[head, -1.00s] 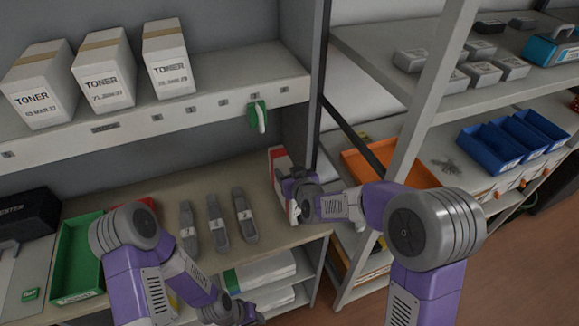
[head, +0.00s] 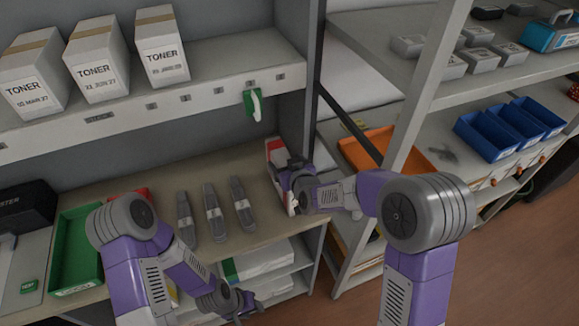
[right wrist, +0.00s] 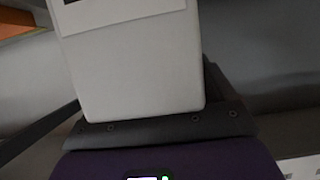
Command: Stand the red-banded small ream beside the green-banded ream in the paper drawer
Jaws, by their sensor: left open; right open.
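The red-banded small ream (head: 274,149), white with a red upper part, stands upright at the right end of the workbench. My right gripper (head: 284,176) is open at this ream and hides much of it. In the right wrist view a plain white block (right wrist: 138,70), apparently the ream, fills the space in front of the palm; finger contact cannot be told. The green-banded ream (head: 258,258) lies as a white block with a green end in the open space below the bench top. My left gripper (head: 247,303) is open and empty, low in front of that space.
Several dark toner cartridges (head: 214,212) lie on the bench beside a green tray (head: 80,262). Toner boxes (head: 97,68) stand on the shelf above. A green-and-white item (head: 253,104) hangs on the shelf edge. A rack upright and an orange tray (head: 372,150) are close right.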

